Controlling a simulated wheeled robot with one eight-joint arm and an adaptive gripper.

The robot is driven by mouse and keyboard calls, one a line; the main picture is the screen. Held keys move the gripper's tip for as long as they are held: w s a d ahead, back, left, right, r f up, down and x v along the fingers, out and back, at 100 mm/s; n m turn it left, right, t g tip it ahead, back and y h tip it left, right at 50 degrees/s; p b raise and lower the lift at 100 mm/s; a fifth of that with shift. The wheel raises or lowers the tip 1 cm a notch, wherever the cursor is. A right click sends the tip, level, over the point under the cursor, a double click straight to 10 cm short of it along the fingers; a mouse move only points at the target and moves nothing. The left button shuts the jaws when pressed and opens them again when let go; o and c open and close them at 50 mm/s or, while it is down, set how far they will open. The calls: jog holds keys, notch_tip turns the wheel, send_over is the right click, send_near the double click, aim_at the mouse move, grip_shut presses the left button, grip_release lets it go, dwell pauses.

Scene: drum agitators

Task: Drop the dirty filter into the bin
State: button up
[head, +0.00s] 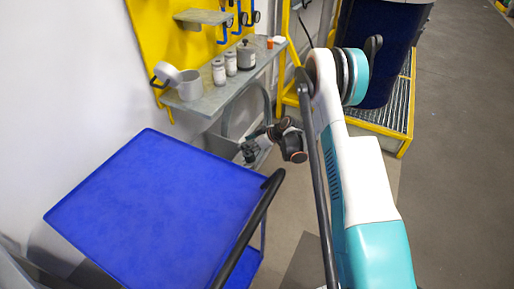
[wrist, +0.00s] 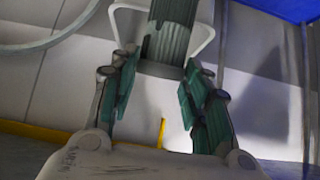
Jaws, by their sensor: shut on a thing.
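In the wrist view my gripper (wrist: 166,68) has its two fingers with dark green pads on either side of a ribbed grey-green piece, which looks like the dirty filter (wrist: 173,28). It shows at the top, at the fingertips, and its far end is cut off by the frame. A pale loop stands around it; I cannot tell whether it is part of it. In the head view a dark jointed cluster beside the blue table seems to be my wrist; the fingers and the filter cannot be made out there. I cannot clearly identify a bin in either view.
The blue table (head: 150,205) stands at the left. Behind it a grey shelf (head: 215,88) holds a mug, jars and a pot, below a yellow tool board (head: 160,35). A dark blue drum (head: 385,45) stands at the top right by a yellow-edged grating. Floor at right is clear.

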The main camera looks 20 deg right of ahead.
jog(key=w+a, duration=1.2)
jog(key=shift+w+a, duration=0.15)
dwell(0.3)
jog(key=o, duration=1.2)
jog(key=shift+o, duration=0.3)
jog(key=v, duration=1.2)
